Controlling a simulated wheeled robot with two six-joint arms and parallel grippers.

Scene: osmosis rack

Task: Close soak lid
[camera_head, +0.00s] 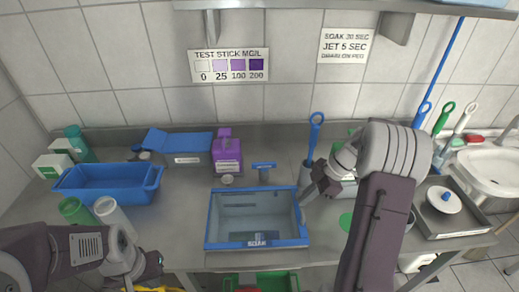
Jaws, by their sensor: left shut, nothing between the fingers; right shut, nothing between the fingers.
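The soak tub (257,243), with a blue rim and a "SOAK" label on its front, sits on the counter at the middle. Its grey inside shows through the frame, with a small bluish thing low in it. I cannot tell whether a clear lid covers it. My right gripper (307,194) is shut and empty, close to the tub's right rim near its back corner. I cannot tell if it touches the rim. My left gripper (157,266) is shut and empty at the counter's front edge, left of the tub and apart from it.
A blue tray (108,182) stands at left, with a green cup (74,210) and a clear cup (112,216) before it. Behind are a grey box with a raised blue lid (178,141), a purple bottle (227,158) and a blue-handled tool (264,166). A sink (490,165) is at right.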

